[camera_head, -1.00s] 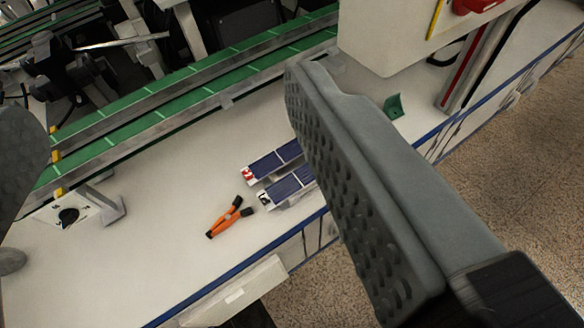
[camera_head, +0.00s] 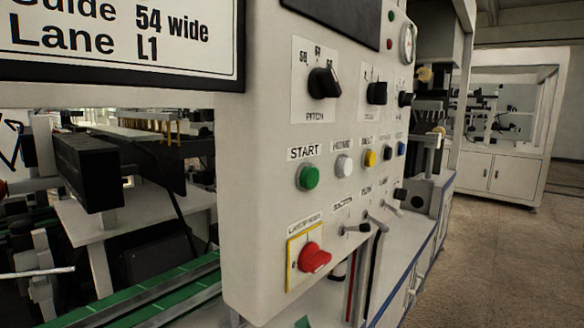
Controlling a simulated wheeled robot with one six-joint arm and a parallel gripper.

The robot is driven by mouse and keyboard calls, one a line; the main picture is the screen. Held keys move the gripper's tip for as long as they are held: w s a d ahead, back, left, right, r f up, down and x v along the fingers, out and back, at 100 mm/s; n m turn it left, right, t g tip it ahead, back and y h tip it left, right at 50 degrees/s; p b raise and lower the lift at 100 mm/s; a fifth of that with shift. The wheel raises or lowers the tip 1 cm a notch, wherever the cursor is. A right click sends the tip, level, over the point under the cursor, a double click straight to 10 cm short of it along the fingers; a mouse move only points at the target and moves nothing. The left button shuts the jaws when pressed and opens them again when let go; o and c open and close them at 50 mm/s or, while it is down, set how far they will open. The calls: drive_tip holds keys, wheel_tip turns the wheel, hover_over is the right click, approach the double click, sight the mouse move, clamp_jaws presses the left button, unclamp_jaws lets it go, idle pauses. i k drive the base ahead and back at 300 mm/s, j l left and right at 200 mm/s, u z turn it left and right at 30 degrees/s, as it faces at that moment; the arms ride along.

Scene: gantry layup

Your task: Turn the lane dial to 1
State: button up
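My gripper is not in view. A white control panel (camera_head: 262,200) fills the middle of the view. On its upper part are a black rotary dial (camera_head: 324,83) labelled PITCH and a second, smaller black dial (camera_head: 377,93) whose label is too blurred to read. I cannot make out a dial marked as the lane dial. A white sign (camera_head: 120,40) at the upper left reads "Guide 54 wide" and "Lane L1".
The panel carries a green START button (camera_head: 308,177), several other buttons and a red rotary switch (camera_head: 313,257) on yellow. A green conveyor (camera_head: 190,289) runs at the lower left. Open floor (camera_head: 500,255) lies on the right.

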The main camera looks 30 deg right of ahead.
sight(404, 100)
drive_tip(key=z, duration=1.3)
